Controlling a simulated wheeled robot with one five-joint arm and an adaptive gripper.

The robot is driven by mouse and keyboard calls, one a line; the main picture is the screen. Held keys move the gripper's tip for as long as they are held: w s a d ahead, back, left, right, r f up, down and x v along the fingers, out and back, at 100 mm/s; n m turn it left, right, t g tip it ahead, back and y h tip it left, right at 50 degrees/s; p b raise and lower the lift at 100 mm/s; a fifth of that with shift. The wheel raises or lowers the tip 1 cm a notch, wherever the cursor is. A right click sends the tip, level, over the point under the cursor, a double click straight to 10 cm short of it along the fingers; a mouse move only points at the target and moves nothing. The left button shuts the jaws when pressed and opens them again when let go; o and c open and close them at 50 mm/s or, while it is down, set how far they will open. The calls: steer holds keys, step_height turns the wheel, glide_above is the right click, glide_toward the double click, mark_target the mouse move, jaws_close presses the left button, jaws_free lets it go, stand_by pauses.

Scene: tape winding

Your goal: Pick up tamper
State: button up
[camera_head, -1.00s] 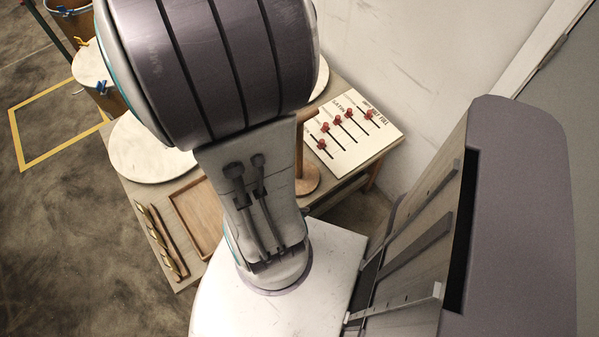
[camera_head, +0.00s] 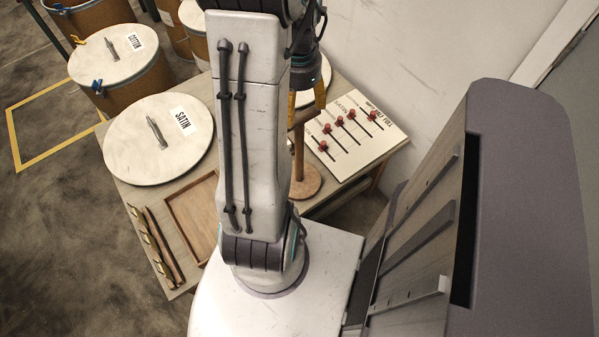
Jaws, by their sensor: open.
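The likely tamper (camera_head: 307,182) is a wooden piece with a round base and an upright post, standing on the table just right of my arm. A short wooden crosspiece shows at the top of its post. My gripper (camera_head: 306,99) is open, with yellowish fingers, at the upper end of the post. One finger is partly hidden behind my arm. I cannot tell whether the fingers touch the wood.
A slider board (camera_head: 350,138) with red knobs lies right of the tamper, near the wall. A drum lid marked SATIN (camera_head: 140,150), a wooden tray (camera_head: 186,208) and a rack (camera_head: 168,258) are to the left. A COTTON drum (camera_head: 125,90) stands behind.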

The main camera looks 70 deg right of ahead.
mark_target(301, 118)
steer(key=f, duration=0.4)
steer(key=shift+s, duration=0.35)
steer(key=shift+f, duration=0.6)
steer(key=c, duration=1.3)
steer(key=shift+o, duration=0.2)
